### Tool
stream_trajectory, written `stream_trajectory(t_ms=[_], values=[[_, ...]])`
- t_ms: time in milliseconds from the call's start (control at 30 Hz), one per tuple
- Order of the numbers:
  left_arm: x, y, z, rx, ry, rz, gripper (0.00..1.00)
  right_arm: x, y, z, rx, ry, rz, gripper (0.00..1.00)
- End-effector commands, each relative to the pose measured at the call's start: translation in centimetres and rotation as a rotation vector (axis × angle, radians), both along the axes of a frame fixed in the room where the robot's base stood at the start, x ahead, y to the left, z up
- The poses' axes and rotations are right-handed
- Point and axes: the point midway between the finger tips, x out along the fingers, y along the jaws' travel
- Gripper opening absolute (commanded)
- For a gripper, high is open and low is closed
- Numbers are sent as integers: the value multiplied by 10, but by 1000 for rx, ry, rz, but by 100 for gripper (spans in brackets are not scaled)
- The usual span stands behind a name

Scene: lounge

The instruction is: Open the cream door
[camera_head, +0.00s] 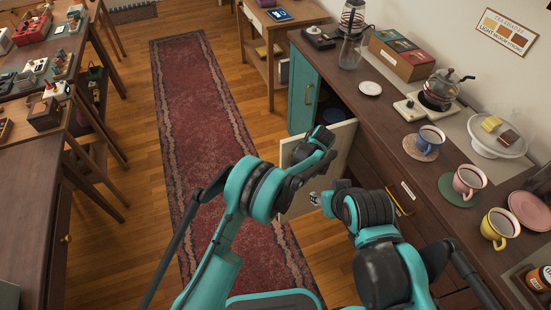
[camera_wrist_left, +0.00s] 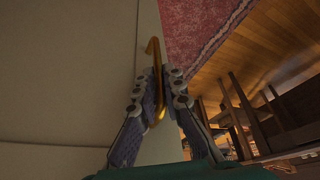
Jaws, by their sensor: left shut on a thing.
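The cream door (camera_head: 342,143) stands swung out from the dark wooden counter's side, beside a dark cabinet opening (camera_head: 333,103). It fills the left of the left wrist view (camera_wrist_left: 70,70). Its gold bar handle (camera_wrist_left: 154,52) is near the free edge. My left gripper (camera_wrist_left: 160,88) is shut around this handle. In the head view my left wrist and arm hide the handle and most of the fingers. My right gripper (camera_head: 316,198) is low in front of the door panel; its fingers are small and partly hidden, so its opening is unclear.
A teal door (camera_head: 303,92) is just beyond the opening. The counter (camera_head: 400,118) carries mugs, a kettle and a cake stand. A red rug (camera_head: 205,120) runs along the clear floor to the left. Tables with small items stand farther left.

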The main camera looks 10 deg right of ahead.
Motion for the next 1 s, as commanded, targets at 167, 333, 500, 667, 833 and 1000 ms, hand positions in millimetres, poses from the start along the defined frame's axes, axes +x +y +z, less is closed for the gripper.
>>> stream_trajectory(t_ms=[167,333,500,667,833,1000], values=[[-24,-17,1,2,0,31,0,0,0,0,0,0,0,40],[-37,-26,0,1,1,26,0,0,0,0,0,0,0,40],[-43,-30,0,1,1,25,0,0,0,0,0,0,0,40],[-44,-31,0,0,1,25,0,0,0,0,0,0,0,40],[-44,-31,0,0,1,24,0,0,0,0,0,0,0,40],[-44,-31,0,0,1,24,18,0,0,0,0,0,0,40]])
